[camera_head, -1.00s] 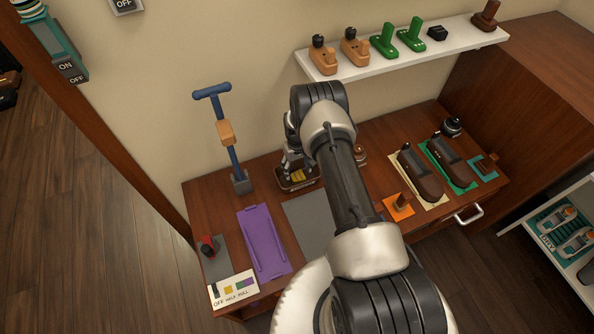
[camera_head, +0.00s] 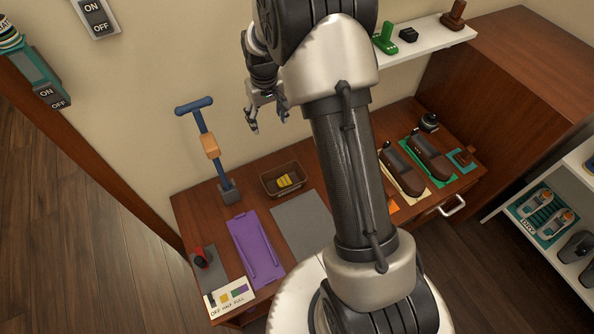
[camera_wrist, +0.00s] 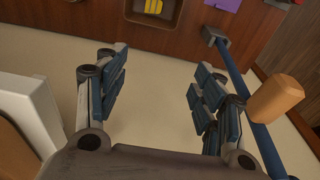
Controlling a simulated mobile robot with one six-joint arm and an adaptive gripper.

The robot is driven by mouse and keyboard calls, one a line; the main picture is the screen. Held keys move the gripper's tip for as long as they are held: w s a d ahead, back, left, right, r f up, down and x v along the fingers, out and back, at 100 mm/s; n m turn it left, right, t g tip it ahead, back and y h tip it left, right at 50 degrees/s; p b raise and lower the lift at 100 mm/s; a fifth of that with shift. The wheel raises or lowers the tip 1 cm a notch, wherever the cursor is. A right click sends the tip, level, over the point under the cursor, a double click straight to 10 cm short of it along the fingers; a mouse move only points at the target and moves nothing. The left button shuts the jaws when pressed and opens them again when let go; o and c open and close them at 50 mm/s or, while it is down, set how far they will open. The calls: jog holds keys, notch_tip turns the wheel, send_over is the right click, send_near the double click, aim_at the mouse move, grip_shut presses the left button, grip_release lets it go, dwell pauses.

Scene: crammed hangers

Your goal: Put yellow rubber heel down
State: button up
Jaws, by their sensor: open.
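The yellow rubber heel (camera_head: 284,181) lies in a small brown tray (camera_head: 268,189) near the back of the wooden table. In the wrist view the heel (camera_wrist: 153,6) shows at the top edge, inside the tray (camera_wrist: 130,16), partly cut off by the frame. My gripper (camera_head: 268,122) is raised in the air above and behind the tray, close to the wall. Its fingers are spread apart and nothing is between them, as the wrist view (camera_wrist: 155,95) also shows. It is apart from the heel.
A blue-handled upright tool (camera_head: 208,146) stands left of the tray. A purple tray (camera_head: 256,250), a grey mat (camera_head: 304,226) and a red-handled lever (camera_head: 203,257) are in front. Dark shoe-like pieces (camera_head: 432,158) lie at right. A white shelf (camera_head: 425,40) hangs above.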

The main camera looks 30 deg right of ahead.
jog(key=s+a+r+t, duration=0.1)
jog(key=s+a+r, duration=0.2)
jog(key=s+r, duration=0.6)
jog(key=s+a+r+t, duration=0.1)
jog(key=s+a+r, duration=0.1)
jog(key=s+r, duration=0.6)
jog(key=s+a+r, duration=0.1)
jog(key=s+r, duration=0.1)
jog(key=s, duration=0.6)
jog(key=s+a+r+t, duration=0.1)
jog(key=s+r, duration=0.1)
jog(key=s, duration=0.5)
jog(key=shift+s+a, duration=0.35)
jog(key=shift+a, duration=0.05)
jog(key=shift+r, duration=0.15)
